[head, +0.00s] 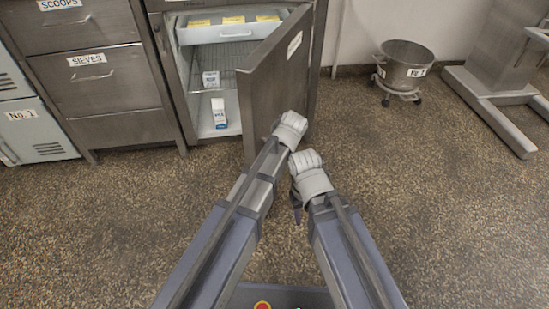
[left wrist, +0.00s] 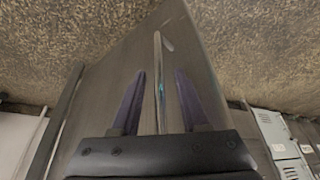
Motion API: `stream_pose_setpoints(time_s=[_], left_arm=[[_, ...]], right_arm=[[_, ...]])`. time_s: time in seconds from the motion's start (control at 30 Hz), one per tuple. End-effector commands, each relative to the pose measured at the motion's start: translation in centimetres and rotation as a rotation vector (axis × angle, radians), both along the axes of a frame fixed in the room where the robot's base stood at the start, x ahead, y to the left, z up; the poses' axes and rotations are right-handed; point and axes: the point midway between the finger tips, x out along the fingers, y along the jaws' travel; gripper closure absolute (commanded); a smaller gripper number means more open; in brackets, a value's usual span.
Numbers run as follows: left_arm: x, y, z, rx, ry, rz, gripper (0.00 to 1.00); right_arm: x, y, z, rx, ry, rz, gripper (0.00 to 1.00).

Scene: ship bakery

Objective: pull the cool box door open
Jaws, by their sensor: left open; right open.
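The cool box door (head: 272,88) is a grey metal panel, swung well out, with the lit interior (head: 205,90) showing to its left. My left gripper shows in the left wrist view (left wrist: 157,100), open, with its purple fingers on either side of the door's long bar handle (left wrist: 158,65). The door face (left wrist: 105,85) fills the space behind the fingers. In the head view my left wrist is against the door's lower part, and its fingers are hidden. My right gripper (head: 297,209) is open and empty, below and right of the door, apart from it.
Inside the cool box are a white tray with yellow packs (head: 233,34), a wire shelf and a blue-and-white carton (head: 219,112). Drawers (head: 105,82) stand left. A wheeled steel pot (head: 404,66) and a metal stand (head: 497,85) are at right. The brown speckled floor between is clear.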

Motion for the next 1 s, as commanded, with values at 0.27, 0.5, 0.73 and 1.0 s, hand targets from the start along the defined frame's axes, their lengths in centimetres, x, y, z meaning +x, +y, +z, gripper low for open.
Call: stream_pose_setpoints(time_s=[0.27,0.5,0.73,1.0], left_arm=[[0.0,0.0,0.6,-0.001,-0.001,0.000,0.55],[0.0,0.0,2.9,-0.001,-0.001,0.000,0.55],[0.0,0.0,6.4,0.000,0.000,0.000,0.55],[0.0,0.0,9.7,0.000,0.000,0.000,0.55]], right_arm=[[0.0,0.0,0.6,0.000,0.000,0.000,0.50],[0.0,0.0,2.9,0.000,0.001,0.002,0.50],[0.0,0.0,6.4,0.000,0.002,0.010,0.50],[0.0,0.0,9.7,-0.001,0.003,0.015,0.50]])
